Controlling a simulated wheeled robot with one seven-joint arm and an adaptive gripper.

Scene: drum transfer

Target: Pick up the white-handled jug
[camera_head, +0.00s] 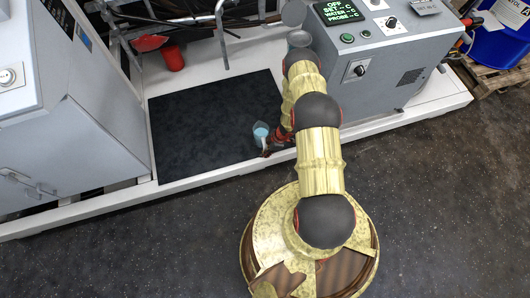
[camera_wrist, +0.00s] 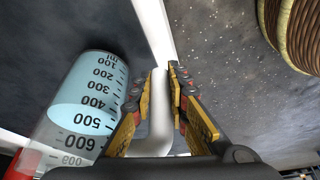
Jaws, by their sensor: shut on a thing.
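The white-handled jug (camera_head: 261,132) is clear, with measuring marks and pale blue contents, at the front right of the black mat (camera_head: 200,125). In the wrist view the jug (camera_wrist: 90,95) fills the left side, with its black scale facing the camera. Its white handle (camera_wrist: 160,120) stands between the two yellow-and-black fingers of my gripper (camera_wrist: 157,88). The gripper is shut on the handle. In the head view my gripper (camera_head: 270,149) is small and partly hidden beside the jug. I cannot tell whether the jug's base touches the mat.
A grey control box (camera_head: 370,60) with a display stands right of my arm. A grey cabinet (camera_head: 75,130) stands at the left. A white ledge (camera_head: 180,182) borders the mat's front. The mat's middle is clear.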

